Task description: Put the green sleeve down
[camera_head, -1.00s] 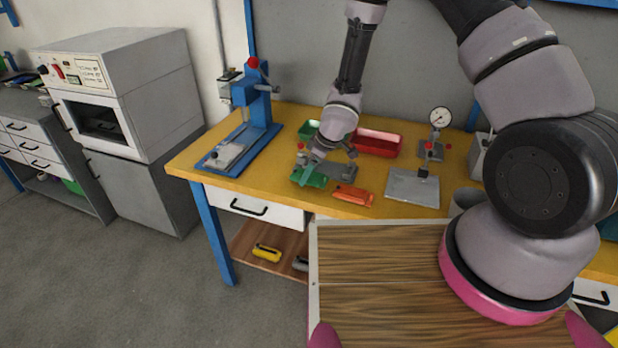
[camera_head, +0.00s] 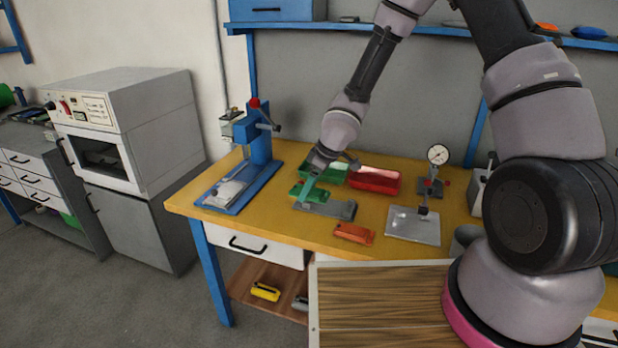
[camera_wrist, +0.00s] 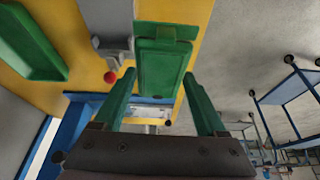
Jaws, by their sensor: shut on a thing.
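The green sleeve (camera_head: 318,193) is at the end of my gripper (camera_head: 306,190), over the left part of the yellow bench in the head view. It appears just behind the grey fixture (camera_head: 338,210); whether it touches the bench or fixture is unclear. In the wrist view the sleeve (camera_wrist: 160,72) lies between the two green fingers of my gripper (camera_wrist: 160,82). The gripper is shut on it. The fingers partly hide the sleeve in the head view.
A green bin (camera_head: 330,174) and a red bin (camera_head: 376,181) stand behind. An orange sleeve (camera_head: 353,233) lies to the right, near a metal plate (camera_head: 412,226). A blue press (camera_head: 258,160) stands at the left. Bare bench shows along the front edge.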

